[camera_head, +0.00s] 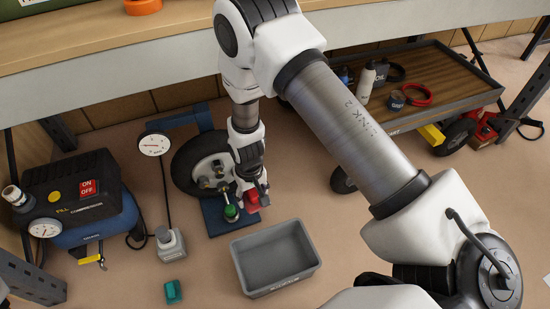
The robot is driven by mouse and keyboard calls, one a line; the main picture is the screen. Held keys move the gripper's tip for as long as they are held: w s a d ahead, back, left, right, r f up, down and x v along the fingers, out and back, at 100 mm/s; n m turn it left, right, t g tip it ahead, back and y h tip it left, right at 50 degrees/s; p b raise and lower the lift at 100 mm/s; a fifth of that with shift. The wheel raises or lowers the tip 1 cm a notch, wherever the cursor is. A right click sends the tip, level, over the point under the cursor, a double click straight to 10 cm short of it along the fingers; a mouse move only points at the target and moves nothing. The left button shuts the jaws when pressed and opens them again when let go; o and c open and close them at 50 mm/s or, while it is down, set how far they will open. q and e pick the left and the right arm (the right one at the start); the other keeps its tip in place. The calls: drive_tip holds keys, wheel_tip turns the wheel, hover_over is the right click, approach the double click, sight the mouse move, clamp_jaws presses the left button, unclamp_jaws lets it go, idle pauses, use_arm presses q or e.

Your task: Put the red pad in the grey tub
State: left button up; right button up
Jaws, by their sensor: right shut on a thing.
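The red pad (252,199) is low down by a wheel hub on a blue stand, partly hidden by my right gripper. My right gripper (257,193) points down at the pad and is shut on it. The grey tub (238,271) stands on the floor in front of the stand, nearer to me and slightly right of the gripper. The part of its inside that shows is empty. My left gripper is not in view.
The wheel (190,166) on its blue stand (217,222) is close behind the gripper, with a green-topped item (231,211) beside the pad. A compressor (80,200) and gauge (154,144) stand left. A teal block (173,291) lies left of the tub. A loaded cart (455,75) stands right.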

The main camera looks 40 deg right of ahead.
drive_tip(key=m+b, duration=0.1)
drive_tip(key=b, duration=1.5)
approach(275, 265)
wheel_tip(275, 265, down, 7)
drive_tip(key=b, duration=0.5)
drive_tip(key=shift+w+f+b, duration=0.1)
drive_tip(key=shift+f+b, duration=0.05)
drive_tip(key=shift+b, duration=0.25)
drive_tip(key=o, duration=1.5)
drive_tip(key=shift+c, duration=0.2)
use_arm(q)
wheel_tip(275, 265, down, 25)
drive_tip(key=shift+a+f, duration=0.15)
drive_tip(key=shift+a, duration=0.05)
use_arm(e)
wheel_tip(275, 265, up, 12)
drive_tip(key=p, duration=0.7)
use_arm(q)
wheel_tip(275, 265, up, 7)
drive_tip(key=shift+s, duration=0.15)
use_arm(e)
drive_tip(key=s+r+n, duration=0.1)
drive_tip(key=s+r, duration=0.2)
drive_tip(key=s, duration=0.5)
drive_tip(key=s+r+n, duration=0.1)
drive_tip(key=s+r, duration=0.2)
drive_tip(key=s, duration=0.4)
drive_tip(key=shift+s+a+r, duration=0.25)
drive_tip(key=shift+s+a, duration=0.15)
